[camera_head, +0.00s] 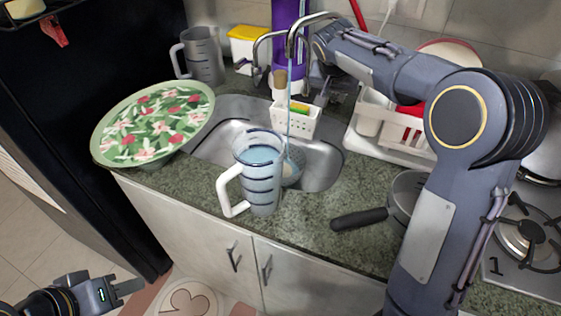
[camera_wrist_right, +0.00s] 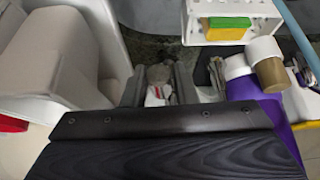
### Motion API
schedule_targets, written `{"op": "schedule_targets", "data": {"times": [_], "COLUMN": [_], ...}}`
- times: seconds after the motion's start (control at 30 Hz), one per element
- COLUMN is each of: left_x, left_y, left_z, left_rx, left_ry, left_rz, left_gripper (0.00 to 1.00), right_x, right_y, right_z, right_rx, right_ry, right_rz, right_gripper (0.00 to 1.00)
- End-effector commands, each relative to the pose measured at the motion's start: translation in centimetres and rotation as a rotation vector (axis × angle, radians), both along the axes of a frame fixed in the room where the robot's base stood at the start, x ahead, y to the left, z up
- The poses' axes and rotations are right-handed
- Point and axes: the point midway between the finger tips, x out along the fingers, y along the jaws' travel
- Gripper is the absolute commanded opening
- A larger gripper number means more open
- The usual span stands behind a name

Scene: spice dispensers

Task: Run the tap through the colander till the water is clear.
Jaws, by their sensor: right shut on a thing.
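The curved metal tap (camera_head: 291,42) stands at the back of the sink (camera_head: 215,148). A thin stream of water (camera_head: 289,110) falls from its spout. A mesh colander (camera_head: 293,168) is in the sink below the stream, partly hidden by the jug. My right arm reaches beside the tap. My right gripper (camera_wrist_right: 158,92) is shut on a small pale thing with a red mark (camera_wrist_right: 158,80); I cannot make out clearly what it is.
A clear jug (camera_head: 262,180) of bluish liquid stands at the sink's front edge. A floral tray (camera_head: 150,125) lies left of the sink. A pan (camera_head: 403,190) lies right, its handle leftward. A white caddy (camera_head: 296,118) and dish rack (camera_head: 385,145) stand behind.

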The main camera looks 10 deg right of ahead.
Motion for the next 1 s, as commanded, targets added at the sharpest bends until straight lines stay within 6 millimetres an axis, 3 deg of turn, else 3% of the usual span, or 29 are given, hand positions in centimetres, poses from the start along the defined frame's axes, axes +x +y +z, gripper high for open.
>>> {"op": "schedule_targets", "data": {"times": [0.7, 0.73, 0.8, 0.93, 1.0], "left_x": [0.0, 0.0, 0.0, 0.0, -0.01], "left_y": [0.0, 0.0, 0.0, 0.0, 0.0], "left_z": [-0.86, -0.86, -0.86, -0.86, -0.85], "left_rx": [0.0, 0.0, 0.0, 0.0, 0.0], "left_ry": [0.0, 0.0, 0.0, 0.0, 0.0], "left_rz": [0.0, 0.0, 0.0, 0.0, 0.0], "left_gripper": [0.36, 0.36, 0.36, 0.36, 0.36], "right_x": [-0.35, -0.35, -0.34, -0.32, -0.31], "right_y": [0.25, 0.25, 0.24, 0.22, 0.21], "right_z": [-1.02, -1.02, -1.0, -0.95, -0.93], "right_rx": [0.001, 0.001, 0.001, 0.0, 0.0], "right_ry": [0.006, 0.006, 0.005, 0.005, 0.004], "right_rz": [0.0, 0.0, 0.0, 0.0, 0.0], "right_gripper": [0.14, 0.29, 0.38, 0.55, 0.55]}}
